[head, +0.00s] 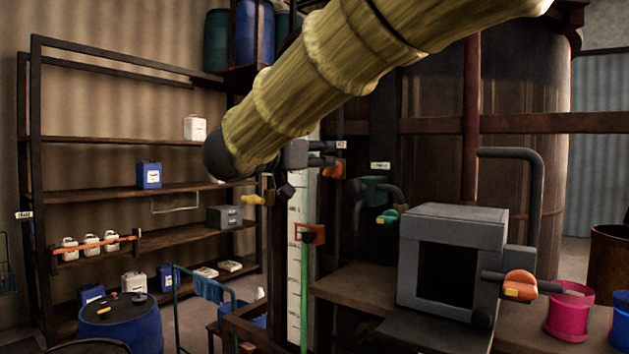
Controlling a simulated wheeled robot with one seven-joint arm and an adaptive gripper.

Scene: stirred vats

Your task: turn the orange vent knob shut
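One orange knob (333,170) shows small and partly hidden beside my gripper, under a small white label. A larger orange knob (519,286) with a yellow patch sits on a dark stem at the right side of a grey box (453,226). I cannot tell from the picture which one is the vent knob. My gripper (322,153) is small and dark, beyond the lower end of my yellow-sleeved arm. It appears close to the smaller orange knob, but contact is unclear. Its finger opening cannot be made out.
A green knob (387,216), a yellow handle (258,199) and an orange bracket (311,234) on a green pole are nearby. A large vat (520,120) stands behind. Shelves (140,190) with jugs stand left, a blue drum (120,325) below. Pink bucket (569,312) at right.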

